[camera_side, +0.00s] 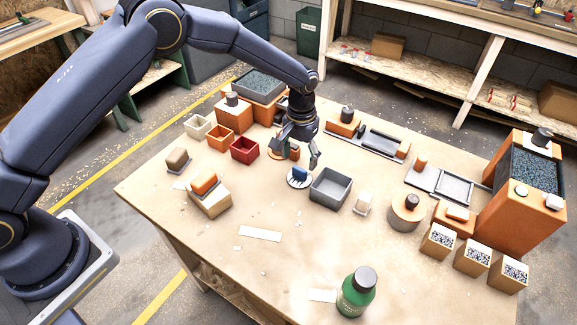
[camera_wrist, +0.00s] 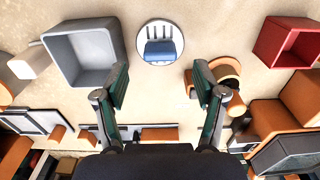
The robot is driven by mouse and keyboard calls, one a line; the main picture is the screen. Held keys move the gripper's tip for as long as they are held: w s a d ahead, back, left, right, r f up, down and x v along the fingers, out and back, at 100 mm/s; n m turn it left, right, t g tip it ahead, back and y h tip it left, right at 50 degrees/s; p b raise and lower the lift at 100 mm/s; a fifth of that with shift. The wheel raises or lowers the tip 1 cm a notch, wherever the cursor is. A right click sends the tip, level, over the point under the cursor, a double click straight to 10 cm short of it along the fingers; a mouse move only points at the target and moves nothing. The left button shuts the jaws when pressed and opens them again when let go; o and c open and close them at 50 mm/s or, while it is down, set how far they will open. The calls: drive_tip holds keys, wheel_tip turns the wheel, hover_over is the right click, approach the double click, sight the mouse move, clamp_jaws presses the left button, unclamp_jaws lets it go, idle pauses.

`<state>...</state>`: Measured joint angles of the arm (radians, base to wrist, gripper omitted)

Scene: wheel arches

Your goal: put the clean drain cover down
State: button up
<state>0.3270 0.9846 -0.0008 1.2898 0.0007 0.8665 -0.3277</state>
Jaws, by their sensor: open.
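A white round disc with dark slots, which looks like the drain cover (camera_side: 294,183), lies flat on the table just left of the grey bin. A blue block (camera_side: 300,173) sits on it. In the wrist view the disc (camera_wrist: 160,59) is at top centre, with the blue block (camera_wrist: 160,50) on its lower part. My gripper (camera_side: 299,160) is over the table close to the disc, pointing down. In the wrist view its fingers (camera_wrist: 163,88) are wide apart with nothing between them, and the disc shows beyond their tips. Whether a finger touches anything is unclear.
A grey bin (camera_side: 331,201) stands right of the disc. A red bin (camera_side: 244,160) stands to its left. An orange round piece (camera_wrist: 225,70) is close to one finger in the wrist view. A green bottle (camera_side: 356,294) stands at the front edge. The front middle table is mostly clear.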

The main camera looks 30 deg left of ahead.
wheel_tip(320, 180, up, 6)
wheel_tip(320, 180, up, 12)
drive_tip(key=t, duration=0.1)
hover_over(299, 169)
drive_tip(key=s+a, duration=0.4)
drive_tip(key=a, duration=0.1)
drive_tip(key=s+a+r+t, duration=0.2)
drive_tip(key=s+a+r, duration=0.3)
drive_tip(key=s+r, duration=0.2)
drive_tip(key=s+a+r+t, duration=0.1)
drive_tip(key=s+a, duration=0.2)
drive_tip(key=s, duration=0.6)
drive_tip(key=s+a+r+t, duration=0.1)
drive_tip(key=s+a, duration=0.3)
drive_tip(key=s, duration=0.6)
drive_tip(key=shift+s+t, duration=0.15)
drive_tip(key=shift+t, duration=0.15)
